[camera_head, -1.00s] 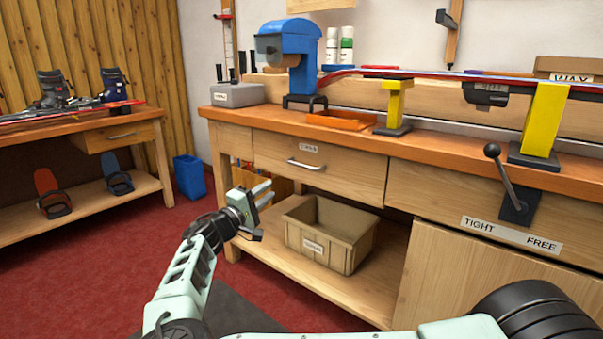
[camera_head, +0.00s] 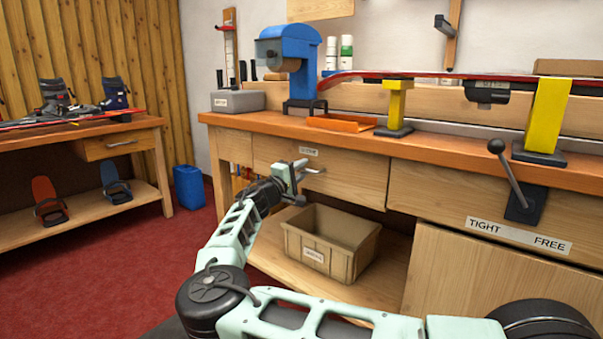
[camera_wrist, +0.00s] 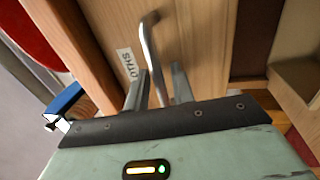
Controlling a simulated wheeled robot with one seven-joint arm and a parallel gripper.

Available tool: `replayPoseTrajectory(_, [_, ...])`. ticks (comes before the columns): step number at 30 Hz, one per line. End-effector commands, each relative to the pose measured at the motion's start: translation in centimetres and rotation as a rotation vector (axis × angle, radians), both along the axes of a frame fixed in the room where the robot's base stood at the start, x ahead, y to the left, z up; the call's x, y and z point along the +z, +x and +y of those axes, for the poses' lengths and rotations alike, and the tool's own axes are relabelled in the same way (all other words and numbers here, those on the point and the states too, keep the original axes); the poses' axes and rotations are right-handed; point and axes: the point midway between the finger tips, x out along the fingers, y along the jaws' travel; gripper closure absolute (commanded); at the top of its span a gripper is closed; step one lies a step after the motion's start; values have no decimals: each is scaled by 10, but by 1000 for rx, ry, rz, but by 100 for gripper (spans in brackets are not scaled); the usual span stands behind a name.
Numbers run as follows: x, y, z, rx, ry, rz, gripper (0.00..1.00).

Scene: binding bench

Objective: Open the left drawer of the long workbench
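The long workbench (camera_head: 440,158) has a wooden left drawer (camera_head: 350,178) that is closed, its front flush with the bench. The drawer's metal handle (camera_head: 315,171) is partly hidden behind my gripper (camera_head: 298,174) in the head view. In the wrist view, the curved bar handle (camera_wrist: 149,45) runs down between the two fingers of my gripper (camera_wrist: 158,88). The fingers are apart, with a gap visible beside the bar, so the gripper is open around the handle. A small label (camera_wrist: 127,66) is on the drawer front (camera_wrist: 188,40).
A lever (camera_head: 510,175) sticks out of the bench front at the right, above a TIGHT/FREE label (camera_head: 518,235). A blue machine (camera_head: 290,60) and an orange tray (camera_head: 342,123) stand on top.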

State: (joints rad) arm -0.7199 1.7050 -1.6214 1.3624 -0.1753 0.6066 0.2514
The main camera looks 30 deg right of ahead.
Motion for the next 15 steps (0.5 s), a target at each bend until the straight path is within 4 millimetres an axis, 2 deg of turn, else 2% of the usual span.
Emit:
replayPoseTrajectory(7, [0, 0, 0, 1, 0, 0, 76])
replayPoseTrajectory(9, [0, 0, 0, 1, 0, 0, 95])
replayPoseTrajectory(10, [0, 0, 0, 1, 0, 0, 100])
replayPoseTrajectory(15, [0, 0, 0, 1, 0, 0, 100])
